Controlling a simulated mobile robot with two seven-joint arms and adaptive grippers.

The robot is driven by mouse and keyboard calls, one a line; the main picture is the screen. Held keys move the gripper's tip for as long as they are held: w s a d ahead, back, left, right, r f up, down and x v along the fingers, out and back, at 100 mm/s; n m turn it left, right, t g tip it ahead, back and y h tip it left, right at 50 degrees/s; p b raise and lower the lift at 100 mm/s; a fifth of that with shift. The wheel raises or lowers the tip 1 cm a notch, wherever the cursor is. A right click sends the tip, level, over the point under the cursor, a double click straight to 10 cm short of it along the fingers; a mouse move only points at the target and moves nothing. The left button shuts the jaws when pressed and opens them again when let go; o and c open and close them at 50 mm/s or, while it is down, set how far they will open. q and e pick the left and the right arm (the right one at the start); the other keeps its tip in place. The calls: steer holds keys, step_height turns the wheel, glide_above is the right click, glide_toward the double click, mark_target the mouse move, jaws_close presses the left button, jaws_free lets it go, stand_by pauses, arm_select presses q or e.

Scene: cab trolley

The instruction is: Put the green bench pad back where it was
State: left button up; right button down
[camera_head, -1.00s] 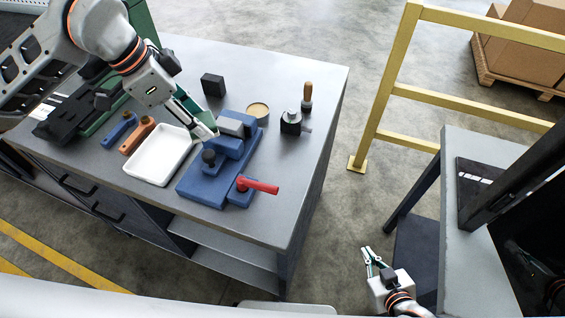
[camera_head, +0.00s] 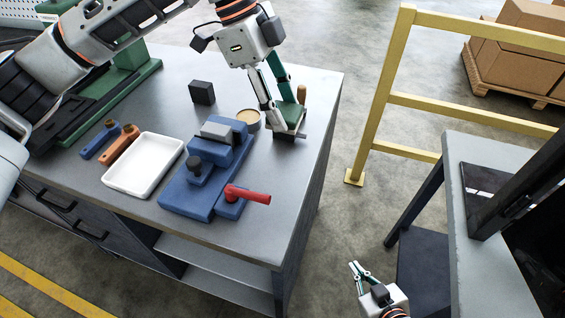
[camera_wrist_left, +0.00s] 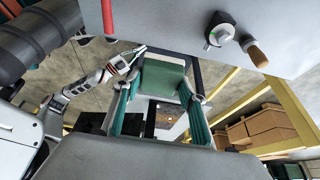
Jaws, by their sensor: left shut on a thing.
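My left gripper (camera_head: 288,112) is shut on the green bench pad (camera_head: 291,117), a flat green piece between its fingertips. The pad is over the right part of the grey workbench top, to the right of the blue vise (camera_head: 205,172). In the left wrist view the green bench pad (camera_wrist_left: 163,78) spans between the two teal fingers. I cannot tell whether it touches the bench. My right gripper (camera_head: 358,268) is low beside the workbench, empty, its fingers apart.
A wooden-handled tool (camera_head: 302,93) stands close behind the pad. A round tin (camera_head: 248,119), a black block (camera_head: 202,92) and a white tray (camera_head: 144,164) are to the left. The red vise handle (camera_head: 247,194) sticks out in front. A yellow rail (camera_head: 380,95) stands beyond the bench.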

arm_select(q)
step_height(320, 180, down, 15)
steer(key=shift+f, duration=0.2)
stand_by(0.3)
steer(key=shift+f, duration=0.15)
steer(key=o, duration=1.1)
steer(key=v, duration=1.2)
steer(key=shift+r, duration=0.25)
